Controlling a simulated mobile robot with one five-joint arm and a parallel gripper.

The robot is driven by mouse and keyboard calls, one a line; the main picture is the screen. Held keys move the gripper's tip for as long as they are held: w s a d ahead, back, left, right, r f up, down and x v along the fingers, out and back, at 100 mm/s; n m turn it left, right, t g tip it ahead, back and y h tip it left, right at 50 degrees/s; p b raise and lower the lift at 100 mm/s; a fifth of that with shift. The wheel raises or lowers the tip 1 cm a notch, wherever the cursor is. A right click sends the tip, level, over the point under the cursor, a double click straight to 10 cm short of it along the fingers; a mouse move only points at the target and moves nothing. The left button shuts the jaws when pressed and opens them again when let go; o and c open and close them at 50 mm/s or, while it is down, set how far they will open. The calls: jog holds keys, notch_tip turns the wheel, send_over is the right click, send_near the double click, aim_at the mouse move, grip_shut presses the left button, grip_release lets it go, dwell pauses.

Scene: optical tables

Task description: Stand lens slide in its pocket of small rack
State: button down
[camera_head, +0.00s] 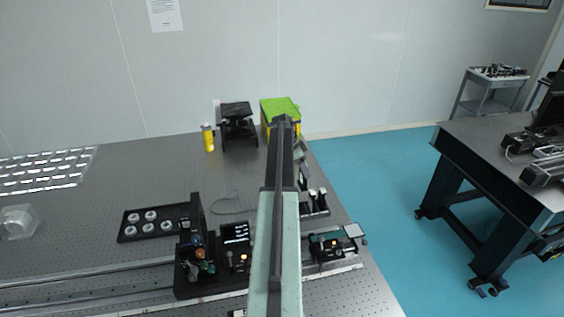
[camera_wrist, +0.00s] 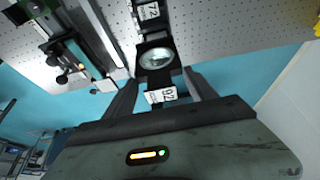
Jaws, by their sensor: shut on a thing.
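My gripper (camera_wrist: 161,80) is shut on the lens slide (camera_wrist: 156,76) in the wrist view. The slide is a black plate with a round clear lens and a white label at its near end, between the two fingers. Just beyond the lens, a black part with a similar white label (camera_wrist: 150,12) shows at the top edge. I cannot tell whether the slide touches it or whether it is the small rack. In the head view my arm hides the slide. A dark holder with white-topped pieces (camera_head: 315,203), possibly the small rack, stands partly hidden right of my arm.
A black tray with several round pieces (camera_head: 149,222) lies left on the perforated table (camera_head: 160,180). Dark optical mounts (camera_head: 195,250) and a rail stand near the front. A yellow bottle (camera_head: 208,138), a black stand (camera_head: 238,128) and a green-topped box (camera_head: 279,108) stand at the back.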

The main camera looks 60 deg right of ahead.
jog(key=shift+w, duration=0.1)
jog(key=shift+s+d, duration=0.1)
jog(key=shift+s, duration=0.15)
jog(key=shift+w, duration=0.1)
jog(key=shift+f, duration=0.1)
notch_tip(320, 180, down, 16)
jog(key=b, duration=1.6)
jog(key=shift+f+b, duration=0.15)
jog(key=shift+b, duration=0.15)
jog(key=shift+f, duration=0.2)
jog(key=shift+c, duration=1.1)
grip_release()
